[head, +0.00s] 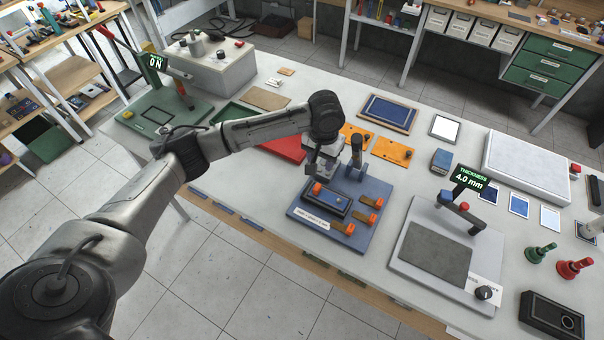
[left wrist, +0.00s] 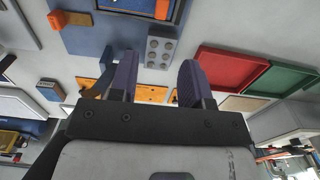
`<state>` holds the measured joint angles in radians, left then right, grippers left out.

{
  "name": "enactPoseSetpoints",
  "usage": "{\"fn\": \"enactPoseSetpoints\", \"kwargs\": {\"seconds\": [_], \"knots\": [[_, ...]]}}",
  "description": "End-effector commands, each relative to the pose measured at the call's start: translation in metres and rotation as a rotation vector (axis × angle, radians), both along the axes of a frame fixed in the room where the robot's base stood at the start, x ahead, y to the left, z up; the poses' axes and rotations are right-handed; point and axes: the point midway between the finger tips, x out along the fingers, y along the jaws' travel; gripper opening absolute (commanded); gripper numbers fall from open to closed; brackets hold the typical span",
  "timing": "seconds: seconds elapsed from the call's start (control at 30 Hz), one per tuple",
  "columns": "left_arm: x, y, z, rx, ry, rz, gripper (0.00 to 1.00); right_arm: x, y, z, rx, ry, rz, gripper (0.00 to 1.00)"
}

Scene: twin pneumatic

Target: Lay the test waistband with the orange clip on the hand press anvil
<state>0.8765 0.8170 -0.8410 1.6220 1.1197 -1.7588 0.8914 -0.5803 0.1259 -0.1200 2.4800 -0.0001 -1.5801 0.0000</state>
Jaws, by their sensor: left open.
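A blue board (head: 318,217) lies near the table's front edge. On it is a dark blue block (head: 331,201) with an orange piece at one end, and beside it several short brown strips with orange ends (head: 368,217). I cannot tell which is the test waistband. A green press-like frame with a "0 N" display (head: 155,62) and a dark square plate (head: 159,115) stands at the far left. My left gripper (head: 318,166) is above the board's back-left side; its purple fingers are apart and empty in the left wrist view (left wrist: 157,80). My right gripper is not in view.
A studded grey block (left wrist: 158,52) shows beyond the fingers, and a blue upright fixture (head: 356,163) stands at the board's back. Red (head: 284,148) and green trays lie behind my arm. A thickness gauge (head: 405,262) stands right. Orange plates (head: 392,150) lie behind.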

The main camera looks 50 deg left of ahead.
Motion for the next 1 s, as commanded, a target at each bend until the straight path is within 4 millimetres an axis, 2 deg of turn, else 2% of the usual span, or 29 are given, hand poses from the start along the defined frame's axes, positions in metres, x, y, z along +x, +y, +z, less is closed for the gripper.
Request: {"fn": "enactPoseSetpoints", "kwargs": {"seconds": [0.17,0.27,0.37,0.43,0.6,0.7,0.87,1.0], "knots": [[0.000,-0.001,0.003,0.000,0.000,-0.003,0.44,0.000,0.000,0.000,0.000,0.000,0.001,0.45],[-0.004,-0.010,-0.007,-0.004,-0.002,-0.034,0.44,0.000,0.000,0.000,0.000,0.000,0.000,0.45],[-0.016,-0.032,-0.029,-0.016,-0.010,-0.112,0.44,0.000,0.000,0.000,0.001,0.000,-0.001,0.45],[-0.031,-0.055,-0.051,-0.033,-0.027,-0.193,0.44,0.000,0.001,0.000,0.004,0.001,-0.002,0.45],[-0.084,-0.117,-0.102,-0.098,-0.104,-0.397,0.44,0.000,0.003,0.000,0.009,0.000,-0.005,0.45],[-0.119,-0.144,-0.121,-0.132,-0.162,-0.476,0.44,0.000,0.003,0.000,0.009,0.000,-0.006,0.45],[-0.176,-0.167,-0.138,-0.158,-0.255,-0.534,0.44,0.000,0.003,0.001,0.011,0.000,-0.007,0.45],[-0.223,-0.165,-0.144,-0.133,-0.312,-0.531,0.44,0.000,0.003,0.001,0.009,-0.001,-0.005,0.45]]}}
